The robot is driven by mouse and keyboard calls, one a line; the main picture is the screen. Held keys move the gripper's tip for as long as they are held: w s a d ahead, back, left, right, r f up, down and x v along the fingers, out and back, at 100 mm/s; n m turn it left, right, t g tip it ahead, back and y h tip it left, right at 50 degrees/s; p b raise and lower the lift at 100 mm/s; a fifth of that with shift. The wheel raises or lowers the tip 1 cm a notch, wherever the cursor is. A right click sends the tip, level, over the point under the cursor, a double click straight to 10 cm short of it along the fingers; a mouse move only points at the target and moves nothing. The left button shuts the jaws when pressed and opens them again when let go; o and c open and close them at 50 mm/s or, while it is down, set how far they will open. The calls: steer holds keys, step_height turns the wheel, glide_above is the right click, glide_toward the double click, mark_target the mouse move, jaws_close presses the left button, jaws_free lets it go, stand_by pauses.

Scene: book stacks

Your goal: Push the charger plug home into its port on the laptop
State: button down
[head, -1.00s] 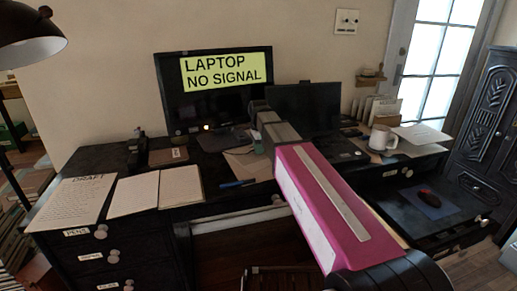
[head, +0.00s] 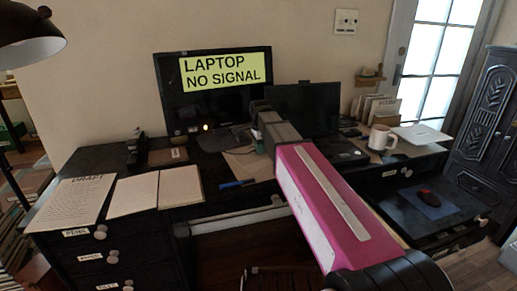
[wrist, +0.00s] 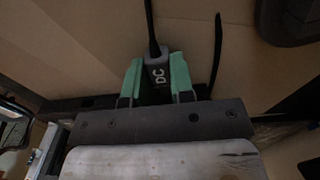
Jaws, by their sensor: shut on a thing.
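My gripper (wrist: 157,78) has green fingertips, one on each side of a grey plug marked DC (wrist: 158,68). It is shut on the plug, and a dark cable runs from the plug toward the top of the wrist view. The laptop (head: 303,110) stands open at the back of the desk with a dark screen. In the head view my pink arm reaches over the desk to just left of the laptop and hides the plug and part of the laptop. I cannot make out the port in either view.
A monitor (head: 215,90) reading "LAPTOP NO SIGNAL" stands left of the laptop. A white mug (head: 381,138) and papers (head: 420,135) are to the right. A blue pen (head: 237,184), an open notebook (head: 155,192) and a draft sheet (head: 72,203) lie toward the front left.

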steer(key=shift+w+d, duration=0.2)
steer(key=shift+d, duration=0.4)
steer(key=shift+w+d, duration=0.15)
steer(key=shift+d, duration=0.45)
steer(key=c, duration=0.9)
jaws_free()
steer(key=shift+r, duration=0.1)
step_height(320, 180, up, 11)
steer(key=shift+f, duration=0.2)
